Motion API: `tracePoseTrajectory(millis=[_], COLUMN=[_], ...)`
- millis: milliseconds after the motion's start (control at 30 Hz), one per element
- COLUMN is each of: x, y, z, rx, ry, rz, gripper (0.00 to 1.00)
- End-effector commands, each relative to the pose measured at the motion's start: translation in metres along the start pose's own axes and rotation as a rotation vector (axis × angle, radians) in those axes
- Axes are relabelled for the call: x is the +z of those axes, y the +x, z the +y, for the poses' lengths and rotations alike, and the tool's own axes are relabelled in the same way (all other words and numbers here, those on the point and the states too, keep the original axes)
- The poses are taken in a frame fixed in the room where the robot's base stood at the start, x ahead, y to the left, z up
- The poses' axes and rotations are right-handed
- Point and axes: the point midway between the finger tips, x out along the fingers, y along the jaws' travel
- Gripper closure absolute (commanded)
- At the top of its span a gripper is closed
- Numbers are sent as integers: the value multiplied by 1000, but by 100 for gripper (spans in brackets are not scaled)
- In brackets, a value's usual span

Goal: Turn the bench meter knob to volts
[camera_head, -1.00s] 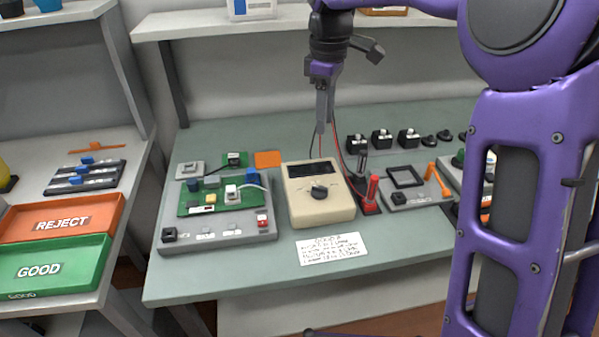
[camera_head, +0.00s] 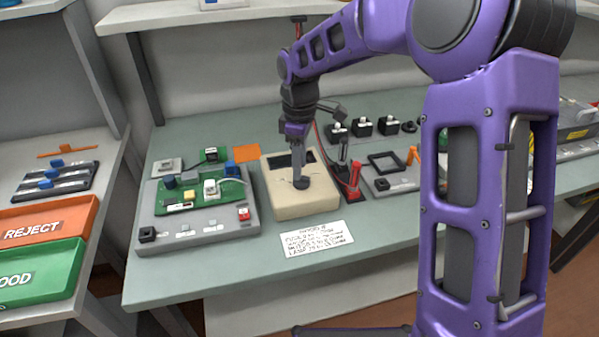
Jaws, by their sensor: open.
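The bench meter (camera_head: 287,206) is a beige box with a dark display (camera_head: 279,161) on its upper face. It stands on the green-grey bench. The knob's pointer and the dial marks are too small and covered to read.
A circuit board fixture (camera_head: 205,222) stands left of the meter. Red and black probes (camera_head: 354,180) stand close on its right, beside a grey fixture (camera_head: 391,185). A handwritten note (camera_head: 317,238) lies in front. Orange and green bins (camera_head: 45,230) are on the left table.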

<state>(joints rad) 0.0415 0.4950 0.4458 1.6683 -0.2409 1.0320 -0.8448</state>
Motion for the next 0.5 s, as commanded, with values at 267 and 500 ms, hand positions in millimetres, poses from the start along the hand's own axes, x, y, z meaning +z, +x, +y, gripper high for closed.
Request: tracePoseTrajectory(millis=[267, 500], x=[0, 0], y=[21, 21], z=[0, 0], rx=[0, 0], ry=[-1, -1], rz=[-1, 0], gripper=[57, 57])
